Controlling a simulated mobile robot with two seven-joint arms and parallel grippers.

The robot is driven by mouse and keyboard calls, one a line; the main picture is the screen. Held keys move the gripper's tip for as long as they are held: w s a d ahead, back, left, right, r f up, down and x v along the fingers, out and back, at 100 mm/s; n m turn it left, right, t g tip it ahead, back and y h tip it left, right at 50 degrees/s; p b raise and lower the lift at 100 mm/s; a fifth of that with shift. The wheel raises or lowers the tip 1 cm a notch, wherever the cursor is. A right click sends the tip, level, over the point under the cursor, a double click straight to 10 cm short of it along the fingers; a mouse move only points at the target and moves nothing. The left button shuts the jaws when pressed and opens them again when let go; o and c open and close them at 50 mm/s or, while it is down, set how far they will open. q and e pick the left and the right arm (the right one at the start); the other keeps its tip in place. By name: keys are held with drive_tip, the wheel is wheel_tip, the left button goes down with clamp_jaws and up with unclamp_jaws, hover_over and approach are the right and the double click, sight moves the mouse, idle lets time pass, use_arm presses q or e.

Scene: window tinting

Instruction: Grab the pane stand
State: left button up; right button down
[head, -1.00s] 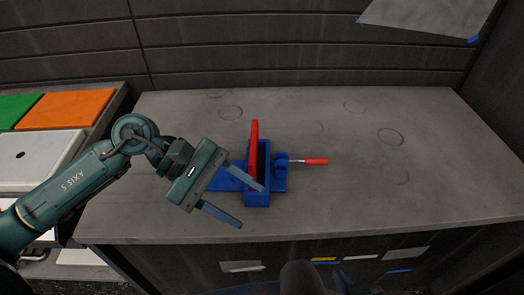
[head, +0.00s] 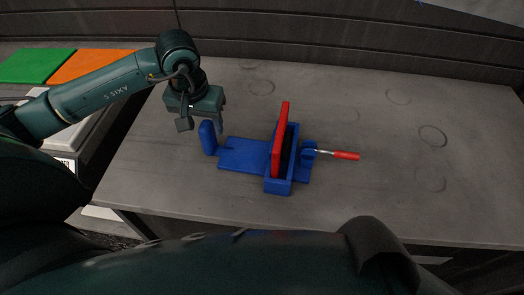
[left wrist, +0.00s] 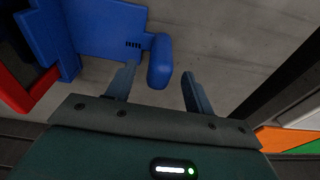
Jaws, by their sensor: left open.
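The blue pane stand (head: 243,155) sits on the grey bench top. A red plate (head: 281,140) stands upright in its slot, and a rounded blue handle post (head: 209,138) rises at its left end. My left gripper (head: 202,124) points down at that post, with its fingers open. In the left wrist view the left gripper (left wrist: 159,74) has the post (left wrist: 160,62) between its two fingers, nearer the left finger. I cannot tell whether that finger touches it. My right gripper is not in view.
A clamp screw with a red grip (head: 346,155) sticks out at the stand's right side. Green (head: 36,66) and orange (head: 92,66) sheets lie on a side table at left. The bench (head: 370,195) is clear on the right, with a dark wall behind.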

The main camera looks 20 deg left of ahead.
use_arm(q)
drive_tip(key=f, duration=0.1)
drive_tip(key=f+p, duration=0.1)
drive_tip(key=f, duration=0.3)
drive_tip(key=shift+w+f, duration=0.15)
drive_tip(key=shift+w, duration=0.25)
clamp_jaws()
drive_tip(key=shift+w, duration=0.1)
